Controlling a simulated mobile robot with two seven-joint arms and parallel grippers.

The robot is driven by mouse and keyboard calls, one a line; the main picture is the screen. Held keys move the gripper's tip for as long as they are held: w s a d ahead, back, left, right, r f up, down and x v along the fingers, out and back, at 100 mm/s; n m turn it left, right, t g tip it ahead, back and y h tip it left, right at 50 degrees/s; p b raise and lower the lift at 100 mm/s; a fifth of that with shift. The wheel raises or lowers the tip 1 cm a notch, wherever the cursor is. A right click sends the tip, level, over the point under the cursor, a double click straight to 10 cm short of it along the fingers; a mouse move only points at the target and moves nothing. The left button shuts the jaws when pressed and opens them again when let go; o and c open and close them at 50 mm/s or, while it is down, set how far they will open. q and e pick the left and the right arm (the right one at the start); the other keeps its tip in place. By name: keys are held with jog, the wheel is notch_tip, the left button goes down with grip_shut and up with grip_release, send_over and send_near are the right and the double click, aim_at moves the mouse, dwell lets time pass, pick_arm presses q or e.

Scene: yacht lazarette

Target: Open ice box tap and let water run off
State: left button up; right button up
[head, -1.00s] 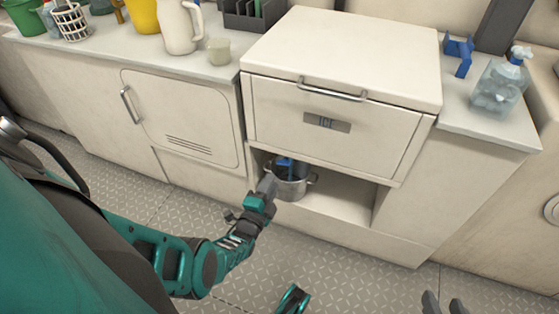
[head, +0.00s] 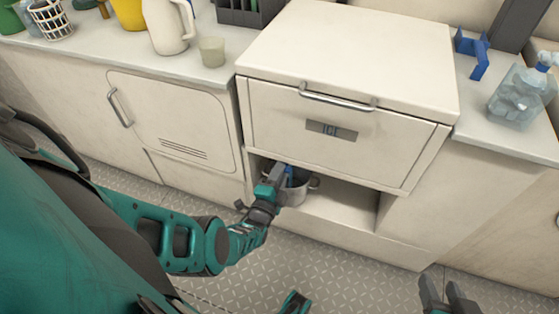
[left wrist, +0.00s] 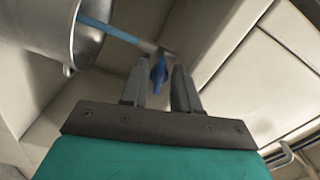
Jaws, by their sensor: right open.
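The white ice box (head: 290,118), labelled ICE, has its lid down, with an open recess below. A metal pot (head: 299,190) stands in the recess; in the left wrist view the pot (left wrist: 48,30) is at upper left. There a blue tube (left wrist: 106,29) runs from over the pot to the tap, whose blue handle (left wrist: 159,74) points between my fingers. My left gripper (head: 281,174) is at the recess opening; in its wrist view the gripper (left wrist: 158,72) is open, its fingers either side of the handle with slim gaps. My right gripper (head: 447,290) is open and empty at lower right.
The recess walls and ice box underside are close around my left gripper. A cup (head: 212,51), a white jug (head: 169,26), a blue bracket (head: 473,53) and a spray bottle (head: 518,95) stand on the counters. The floor (head: 340,268) in front is clear.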

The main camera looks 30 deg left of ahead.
pick_arm(q)
grip_shut()
dwell(0.3)
jog(key=shift+n, duration=0.3)
jog(key=n, duration=1.2)
jog(key=shift+w+d, duration=0.1)
jog(key=shift+d, duration=0.1)
jog(key=shift+n, duration=0.3)
